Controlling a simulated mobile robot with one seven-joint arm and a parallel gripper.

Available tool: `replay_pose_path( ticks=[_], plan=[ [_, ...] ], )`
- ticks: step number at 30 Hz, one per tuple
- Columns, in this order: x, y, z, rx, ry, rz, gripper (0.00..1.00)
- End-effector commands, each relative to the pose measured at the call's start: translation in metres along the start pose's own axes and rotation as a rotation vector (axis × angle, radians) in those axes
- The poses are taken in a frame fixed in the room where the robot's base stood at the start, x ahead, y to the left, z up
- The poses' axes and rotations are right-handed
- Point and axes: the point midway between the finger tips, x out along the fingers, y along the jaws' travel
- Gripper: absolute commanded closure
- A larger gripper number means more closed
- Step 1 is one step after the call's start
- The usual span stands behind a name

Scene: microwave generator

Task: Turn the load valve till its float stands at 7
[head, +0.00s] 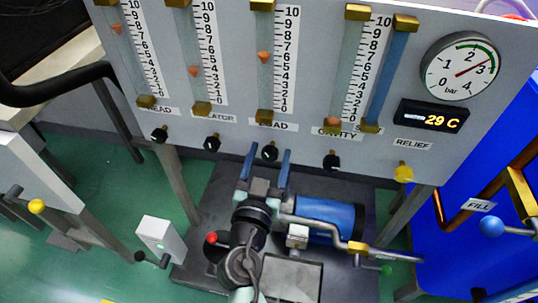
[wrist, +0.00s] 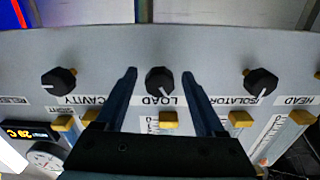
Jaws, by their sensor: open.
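The load valve is a black knob (head: 269,152) below the third flow tube. Its orange float (head: 263,57) stands a little under 6 on the scale (head: 285,60). My gripper (head: 269,151) is open, its two blue fingers pointing up at the panel on either side of the knob. In the wrist view the load knob (wrist: 160,80) sits between the fingertips (wrist: 159,72), with a visible gap on each side. Its white pointer line faces the LOAD label, slightly to the right. Whether the fingertips reach the knob's depth is hard to tell.
The isolator knob (wrist: 261,80) and cavity knob (wrist: 59,81) flank the load knob, with clear panel between. A yellow relief knob (head: 403,172) is farther right. A blue motor (head: 330,218) and pipework lie below the panel, near my arm.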

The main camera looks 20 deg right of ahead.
Motion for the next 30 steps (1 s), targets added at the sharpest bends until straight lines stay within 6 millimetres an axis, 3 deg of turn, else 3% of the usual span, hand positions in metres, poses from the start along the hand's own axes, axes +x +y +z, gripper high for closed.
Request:
replay_pose_path(
  ticks=[7, 19, 30],
  plan=[
    [0.0006, 0.0001, 0.0000, 0.000, 0.000, 0.000, 0.31],
    [0.0003, 0.0000, 0.0000, 0.000, 0.000, 0.000, 1.00],
    [0.0000, -0.0002, 0.0008, -0.106, 0.000, -0.001, 1.00]
  ],
)
